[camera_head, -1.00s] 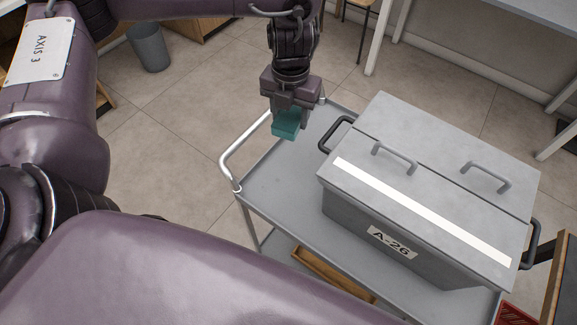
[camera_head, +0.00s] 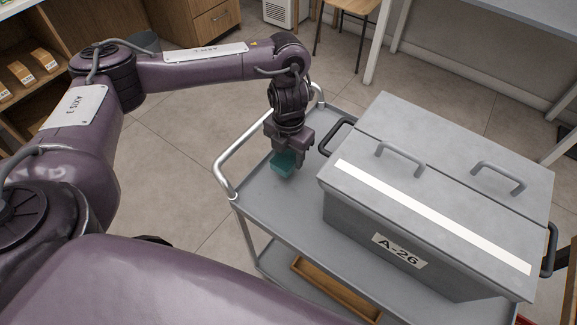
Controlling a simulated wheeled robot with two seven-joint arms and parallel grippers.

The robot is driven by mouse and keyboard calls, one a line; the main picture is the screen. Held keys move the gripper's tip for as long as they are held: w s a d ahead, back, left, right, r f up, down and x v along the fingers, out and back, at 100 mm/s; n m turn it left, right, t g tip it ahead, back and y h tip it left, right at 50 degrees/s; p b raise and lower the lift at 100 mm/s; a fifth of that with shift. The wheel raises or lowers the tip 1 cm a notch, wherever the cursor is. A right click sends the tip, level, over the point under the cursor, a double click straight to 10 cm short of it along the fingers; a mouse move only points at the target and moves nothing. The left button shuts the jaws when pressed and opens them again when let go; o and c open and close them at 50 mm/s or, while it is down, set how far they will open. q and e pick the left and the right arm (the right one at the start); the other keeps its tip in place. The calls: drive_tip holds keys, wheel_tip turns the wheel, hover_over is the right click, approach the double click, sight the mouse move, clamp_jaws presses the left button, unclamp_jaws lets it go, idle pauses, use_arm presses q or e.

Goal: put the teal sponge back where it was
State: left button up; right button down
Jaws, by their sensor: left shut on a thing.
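The teal sponge (camera_head: 284,166) is a small block in the head view, near the left end of the grey cart's top. My left gripper (camera_head: 287,157) points down and is shut on the sponge from above. The sponge is over the bare cart top (camera_head: 265,197); I cannot tell whether it touches the surface. The gripper's fingers hide part of the sponge. My right gripper is not in view.
A grey lidded box (camera_head: 430,195) marked A-26 fills the right of the cart, its black side handle (camera_head: 334,136) close to my left gripper. The cart's metal push rail (camera_head: 226,160) rises at the left. A wooden tray (camera_head: 335,289) lies on the lower shelf.

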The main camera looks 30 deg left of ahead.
sight(288, 164)
use_arm(q)
wheel_tip(288, 164, down, 3)
drive_tip(key=shift+s+f+b, duration=0.1)
drive_tip(key=shift+f+b, duration=0.1)
drive_tip(key=shift+b, duration=0.45)
drive_tip(key=shift+f, duration=0.35)
drive_tip(key=shift+f, duration=0.2)
drive_tip(key=o, duration=0.9)
drive_tip(key=shift+o, duration=0.2)
